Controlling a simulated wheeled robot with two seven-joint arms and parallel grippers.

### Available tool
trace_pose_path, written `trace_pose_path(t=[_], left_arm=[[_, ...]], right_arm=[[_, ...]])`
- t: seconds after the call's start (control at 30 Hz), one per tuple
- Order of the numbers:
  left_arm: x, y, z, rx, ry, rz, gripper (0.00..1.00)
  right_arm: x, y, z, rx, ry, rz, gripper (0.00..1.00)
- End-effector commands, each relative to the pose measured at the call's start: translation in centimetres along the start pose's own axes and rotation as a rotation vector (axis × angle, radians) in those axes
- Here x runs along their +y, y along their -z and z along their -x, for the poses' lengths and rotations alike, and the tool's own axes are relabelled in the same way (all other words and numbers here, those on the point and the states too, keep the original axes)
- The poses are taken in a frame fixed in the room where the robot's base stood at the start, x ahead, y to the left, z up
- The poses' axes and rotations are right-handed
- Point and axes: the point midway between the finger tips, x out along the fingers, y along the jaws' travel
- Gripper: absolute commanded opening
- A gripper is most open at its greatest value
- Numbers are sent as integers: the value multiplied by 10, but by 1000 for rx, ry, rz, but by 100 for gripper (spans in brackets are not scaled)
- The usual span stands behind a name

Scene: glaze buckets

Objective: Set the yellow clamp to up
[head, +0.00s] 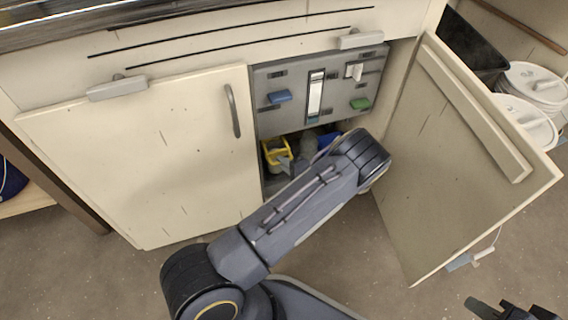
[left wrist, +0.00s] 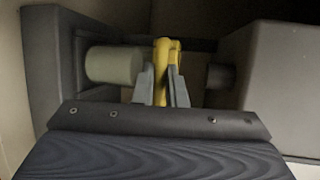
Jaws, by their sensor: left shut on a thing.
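The yellow clamp (head: 275,151) sits low inside the open cabinet, under the grey panel. In the left wrist view the yellow clamp (left wrist: 163,57) is an upright bar between my two fingers. My left gripper (left wrist: 161,85) is shut on it; in the head view the left gripper (head: 286,164) is partly hidden beside the clamp. My forearm covers much of the cabinet opening. My right gripper (head: 512,309) is cut off at the bottom right corner, far from the clamp, and its opening is unclear.
The left door (head: 150,160) is closed. The right door (head: 450,170) stands open. White lidded buckets (head: 533,85) stand at right.

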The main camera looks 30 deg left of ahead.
Motion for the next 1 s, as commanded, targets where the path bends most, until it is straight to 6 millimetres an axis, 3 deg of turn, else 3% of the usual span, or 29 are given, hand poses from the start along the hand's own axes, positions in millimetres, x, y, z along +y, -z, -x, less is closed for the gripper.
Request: trace_pose_path(t=[0.17, 0.5, 0.8, 0.83, 1.0], left_arm=[[-6, 0, 2, 0, 0, 0, 0], [-66, -5, 14, -1, 1, 1, 0], [-67, -6, 14, -3, 6, 1, 0], [-67, -5, 14, -3, 6, 2, 15], [-66, -5, 14, -2, 4, 1, 33]], right_arm=[[-2, 2, 3, 0, 0, 0, 28], [-14, 15, 30, 0, 0, 0, 28], [-13, 14, 28, 0, 0, 0, 28], [-13, 14, 28, 0, 0, 0, 28], [-13, 14, 28, 0, 0, 0, 28]])
